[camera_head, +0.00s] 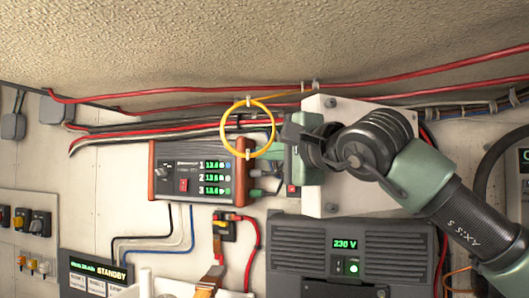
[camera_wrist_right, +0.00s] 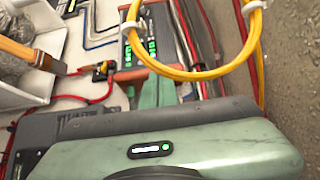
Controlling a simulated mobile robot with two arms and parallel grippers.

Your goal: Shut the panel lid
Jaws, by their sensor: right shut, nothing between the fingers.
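A pale flat panel (camera_head: 335,203), which looks like the lid, stands on the wall behind my right arm in the head view. My wrist and forearm cover much of its face, and I cannot tell how far open it is. My right gripper (camera_head: 260,160) points left, just past the panel's left edge, beside the red-ended meter box. It is shut and empty. In the right wrist view its green fingers (camera_wrist_right: 157,92) point towards that box, and the panel cannot be made out. My left gripper is not in view.
A yellow cable loop (camera_head: 248,127) hangs at my right fingertips and crosses close in the right wrist view (camera_wrist_right: 190,72). The meter box (camera_head: 195,172) is left of the gripper. A dark 230 V unit (camera_head: 300,255) sits below. Red cables run above.

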